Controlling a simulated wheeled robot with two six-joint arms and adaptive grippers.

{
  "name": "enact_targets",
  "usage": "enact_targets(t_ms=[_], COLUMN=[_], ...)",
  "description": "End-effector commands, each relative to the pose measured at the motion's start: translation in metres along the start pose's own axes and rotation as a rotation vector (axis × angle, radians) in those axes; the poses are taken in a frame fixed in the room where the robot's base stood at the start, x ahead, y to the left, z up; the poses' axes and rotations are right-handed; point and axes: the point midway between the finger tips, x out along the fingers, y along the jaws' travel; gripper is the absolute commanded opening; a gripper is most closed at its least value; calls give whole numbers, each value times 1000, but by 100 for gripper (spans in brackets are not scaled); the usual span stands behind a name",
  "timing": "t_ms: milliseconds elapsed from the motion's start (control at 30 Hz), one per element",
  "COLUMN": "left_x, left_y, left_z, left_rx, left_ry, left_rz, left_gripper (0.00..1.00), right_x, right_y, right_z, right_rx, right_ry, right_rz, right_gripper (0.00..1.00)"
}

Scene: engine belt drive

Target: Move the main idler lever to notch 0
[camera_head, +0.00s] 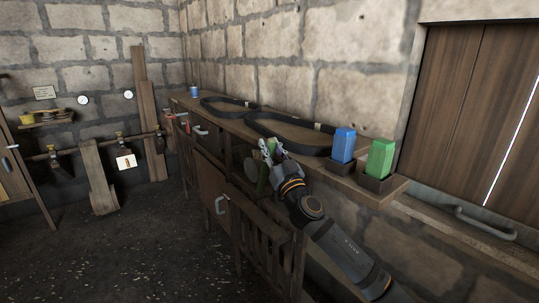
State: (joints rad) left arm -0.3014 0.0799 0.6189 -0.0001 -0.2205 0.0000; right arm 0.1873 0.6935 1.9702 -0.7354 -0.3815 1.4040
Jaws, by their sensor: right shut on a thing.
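My right gripper (271,152) reaches to the front edge of the long wooden bench (215,115), near its middle. Its fingers are shut on the main idler lever, which is mostly hidden by the fingers. The notch marks and the lever's exact position are too small and too covered to read. My left gripper is not in view.
Two dark belt loops lie on the bench, one farther back (228,98) and one nearer (290,145). A blue block (343,144) and a green block (380,158) stand in holders at the bench's right end. The dark floor (150,240) at left is clear.

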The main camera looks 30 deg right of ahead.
Motion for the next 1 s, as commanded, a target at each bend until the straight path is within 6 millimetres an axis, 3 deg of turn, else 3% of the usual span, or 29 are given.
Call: enact_targets(t_ms=[167, 200, 333, 667, 1000], left_x=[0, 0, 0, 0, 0], left_y=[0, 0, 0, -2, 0], left_z=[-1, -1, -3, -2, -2], left_rx=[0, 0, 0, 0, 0], left_ry=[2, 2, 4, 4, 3], left_rz=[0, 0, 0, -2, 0], left_gripper=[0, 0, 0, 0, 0], right_x=[-2, -2, -2, -3, -56], right_y=[0, 0, 0, 0, -1], right_z=[5, 5, 4, 3, 4], right_rx=[3, 3, 3, 1, -7], right_ry=[-9, -10, -8, -7, -11], right_rz=[0, 0, 0, 0, -7], right_gripper=[0, 34, 51, 52, 52])
